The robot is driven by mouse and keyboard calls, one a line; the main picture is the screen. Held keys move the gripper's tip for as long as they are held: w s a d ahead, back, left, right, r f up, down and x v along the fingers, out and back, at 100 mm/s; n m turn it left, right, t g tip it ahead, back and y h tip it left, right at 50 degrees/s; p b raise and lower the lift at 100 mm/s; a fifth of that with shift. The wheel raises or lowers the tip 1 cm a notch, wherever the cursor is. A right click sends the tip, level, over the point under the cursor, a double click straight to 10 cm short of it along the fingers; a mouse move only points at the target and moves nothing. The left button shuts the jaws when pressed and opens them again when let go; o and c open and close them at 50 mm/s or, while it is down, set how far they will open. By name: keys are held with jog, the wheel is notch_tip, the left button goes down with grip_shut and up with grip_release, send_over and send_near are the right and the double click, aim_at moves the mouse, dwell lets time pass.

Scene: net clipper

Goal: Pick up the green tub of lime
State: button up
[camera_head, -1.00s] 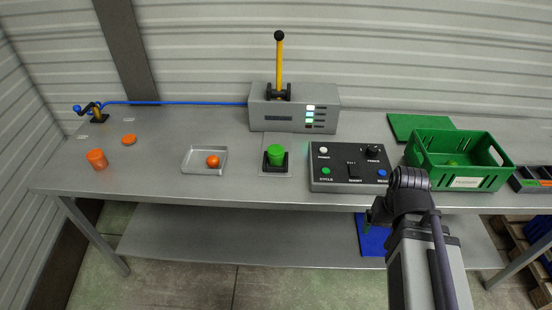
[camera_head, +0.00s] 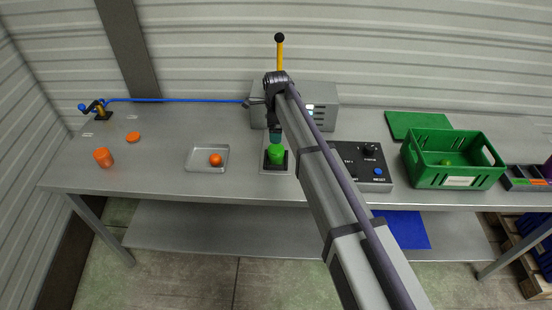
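The green tub of lime (camera_head: 276,156) stands upright on a dark square holder in front of the grey machine. My gripper (camera_head: 275,138) points down directly above the tub, close to its top. The fingers are small and dark here, so I cannot tell whether they are open or touch the tub.
The grey machine (camera_head: 258,116) with a yellow lever (camera_head: 280,58) stands behind the tub. My arm partly covers the control box (camera_head: 372,158). A metal tray (camera_head: 196,160) with an orange ball lies left. A green crate (camera_head: 458,182) stands right. An orange cup (camera_head: 103,158) is far left.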

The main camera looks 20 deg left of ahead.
aim_at(276, 149)
notch_tip(276, 149, down, 11)
jog(key=b, duration=0.9)
jog(key=shift+s+r+b, duration=0.1)
jog(key=shift+r+b, duration=0.05)
jog(key=shift+b, duration=0.15)
jog(key=shift+r, duration=0.25)
jog(key=c, duration=1)
